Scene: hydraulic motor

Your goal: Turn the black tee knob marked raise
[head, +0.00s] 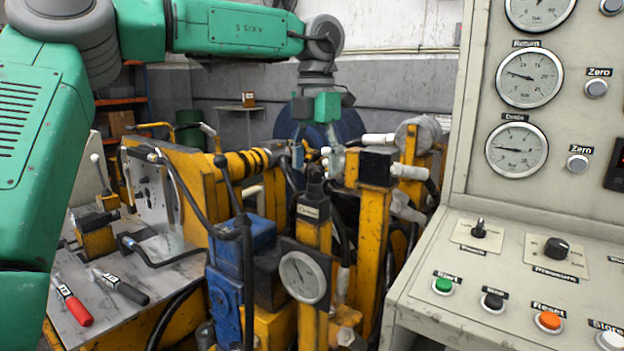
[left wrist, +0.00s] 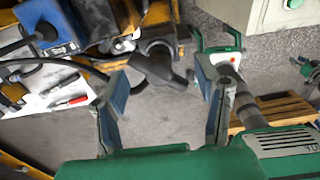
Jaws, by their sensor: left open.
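A black tee knob (left wrist: 160,70) shows in the left wrist view, mounted at the edge of the machine. In the head view, a black knob (head: 314,182) tops a yellow post with a small label too small to read; it appears to be the same one. My left gripper (head: 319,155) comes down from above, over the knob. In the left wrist view my left gripper (left wrist: 161,80) is open, with one finger on each side of the knob and gaps between. I cannot tell the exact height left between fingertips and knob. My right gripper is in neither view.
A grey control panel (head: 510,230) with gauges and buttons fills the right. A second yellow post (head: 374,230) with a black top stands close right of the knob. Hoses, levers and a blue block (head: 232,290) crowd the left.

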